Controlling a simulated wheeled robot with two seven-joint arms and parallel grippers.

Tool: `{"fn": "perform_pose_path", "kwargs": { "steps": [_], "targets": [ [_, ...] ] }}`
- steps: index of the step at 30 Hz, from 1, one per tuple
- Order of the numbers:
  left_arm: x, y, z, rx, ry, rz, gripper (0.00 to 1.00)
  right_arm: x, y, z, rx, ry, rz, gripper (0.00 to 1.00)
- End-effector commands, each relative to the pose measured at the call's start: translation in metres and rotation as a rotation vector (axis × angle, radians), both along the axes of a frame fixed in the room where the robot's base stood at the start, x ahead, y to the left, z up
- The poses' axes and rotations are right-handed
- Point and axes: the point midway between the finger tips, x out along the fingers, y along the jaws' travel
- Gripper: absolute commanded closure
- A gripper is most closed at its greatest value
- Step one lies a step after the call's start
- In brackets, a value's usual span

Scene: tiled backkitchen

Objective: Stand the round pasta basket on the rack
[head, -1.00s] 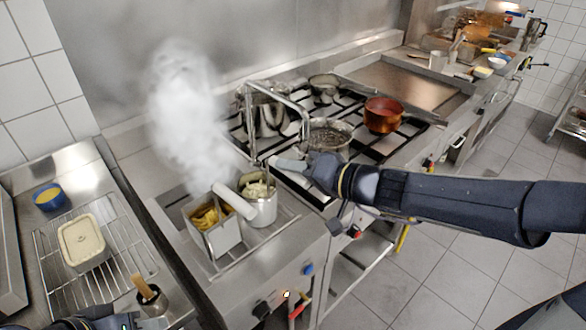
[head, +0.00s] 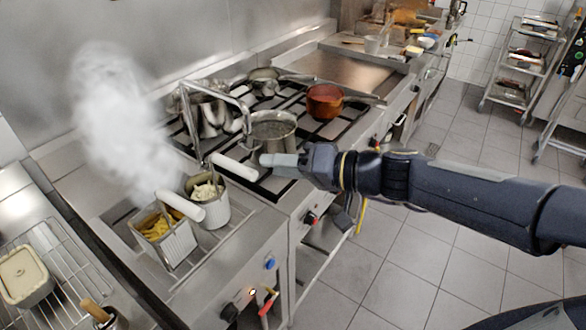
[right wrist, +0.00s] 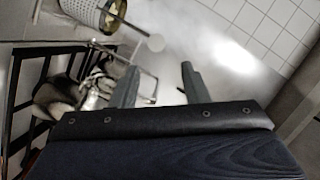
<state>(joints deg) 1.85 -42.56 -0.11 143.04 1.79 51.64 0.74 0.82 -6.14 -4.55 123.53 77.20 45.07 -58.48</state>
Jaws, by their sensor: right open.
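The round pasta basket (head: 214,212) is a metal cylinder with pale food in it and a white handle pointing up and right. It sits at the pasta cooker beside a square basket (head: 172,246). In the right wrist view the perforated round basket (right wrist: 88,12) is at the top left. My right gripper (head: 266,160) is just right of the white handle's end, apart from it. In the wrist view its fingers (right wrist: 158,84) are spread with nothing between them. The wire rack (head: 50,246) is at the left, partly cut off. My left gripper is out of view.
Steam (head: 115,115) rises at the cooker's back left. A steel pot (head: 272,134) and a copper pot (head: 324,102) stand on the stove. A bent tap pipe (head: 190,120) rises behind the baskets.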

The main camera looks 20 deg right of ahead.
Motion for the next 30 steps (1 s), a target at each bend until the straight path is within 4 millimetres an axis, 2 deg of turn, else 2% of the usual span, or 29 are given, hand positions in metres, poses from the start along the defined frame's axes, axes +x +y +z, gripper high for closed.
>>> {"fn": "perform_pose_path", "kwargs": {
  "steps": [3,10,13,17,21,25,30],
  "targets": [
    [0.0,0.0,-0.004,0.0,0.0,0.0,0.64,-0.009,-0.012,0.003,0.0,-0.003,-0.002,0.59],
    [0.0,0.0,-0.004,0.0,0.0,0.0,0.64,-0.018,-0.019,0.005,-0.005,0.003,0.005,0.59],
    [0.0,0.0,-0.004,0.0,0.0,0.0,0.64,-0.038,-0.014,-0.002,-0.047,0.034,0.032,0.59],
    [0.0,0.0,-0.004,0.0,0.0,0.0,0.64,-0.091,-0.011,-0.03,-0.194,0.139,0.078,0.59],
    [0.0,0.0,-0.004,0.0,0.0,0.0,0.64,-0.147,-0.027,-0.075,-0.412,0.271,0.047,0.59],
    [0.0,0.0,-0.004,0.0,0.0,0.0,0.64,-0.177,-0.051,-0.106,-0.576,0.355,-0.04,0.59],
    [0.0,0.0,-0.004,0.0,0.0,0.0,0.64,-0.192,-0.07,-0.122,-0.675,0.395,-0.12,0.59]
  ]
}}
